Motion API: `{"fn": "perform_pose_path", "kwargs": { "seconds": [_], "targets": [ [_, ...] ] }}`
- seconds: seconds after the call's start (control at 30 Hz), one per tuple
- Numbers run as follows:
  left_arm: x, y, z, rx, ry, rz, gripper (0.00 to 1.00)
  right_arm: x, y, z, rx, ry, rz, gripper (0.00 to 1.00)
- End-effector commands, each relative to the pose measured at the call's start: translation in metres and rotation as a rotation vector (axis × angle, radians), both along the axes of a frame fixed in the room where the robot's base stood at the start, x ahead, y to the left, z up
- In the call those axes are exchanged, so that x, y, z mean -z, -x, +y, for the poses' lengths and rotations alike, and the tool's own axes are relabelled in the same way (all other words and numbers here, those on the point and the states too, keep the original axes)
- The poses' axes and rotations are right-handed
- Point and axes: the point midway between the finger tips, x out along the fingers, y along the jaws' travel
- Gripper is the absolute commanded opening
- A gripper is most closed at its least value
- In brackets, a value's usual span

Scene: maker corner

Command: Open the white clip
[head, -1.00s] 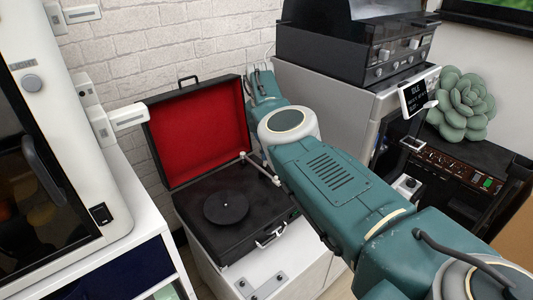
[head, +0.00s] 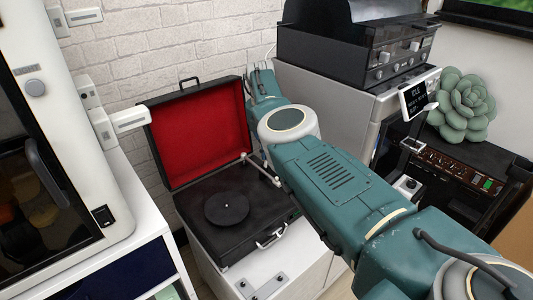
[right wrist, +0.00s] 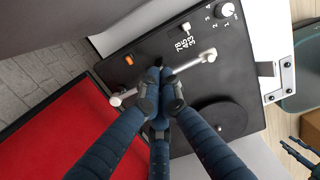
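The record player's white tone arm (right wrist: 192,64) lies across the black deck, and it also shows in the head view (head: 262,169). I cannot make out the white clip clearly; my fingertips cover the middle of the tone arm. My right gripper (right wrist: 161,76) has its blue fingers drawn together there, by a small dark piece. I cannot tell whether anything is pinched between them. In the head view my right arm hides this spot in part. My left gripper (right wrist: 298,150) shows at the lower right of the right wrist view, fingers spread, away from the player.
The record player's red-lined lid (head: 203,135) stands open. The deck carries a black platter (right wrist: 218,118) and a white knob (right wrist: 228,9). The player sits on a white cabinet (head: 300,270). A white machine (head: 60,55) stands left, a grey-and-black appliance (head: 350,45) behind right.

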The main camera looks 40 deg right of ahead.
Motion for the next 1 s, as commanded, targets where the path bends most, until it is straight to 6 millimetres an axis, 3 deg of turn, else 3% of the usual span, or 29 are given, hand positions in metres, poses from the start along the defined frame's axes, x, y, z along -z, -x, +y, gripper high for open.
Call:
{"fn": "perform_pose_path", "kwargs": {
  "seconds": [0.53,1.0],
  "targets": [
    [0.017,-0.002,-0.001,0.004,-0.001,0.009,0.4,-0.014,-0.001,0.001,0.0,0.001,-0.002,0.0],
    [0.017,-0.001,-0.001,0.002,0.0,0.009,0.4,-0.104,0.0,0.007,-0.001,0.0,-0.003,0.0]
  ]
}}
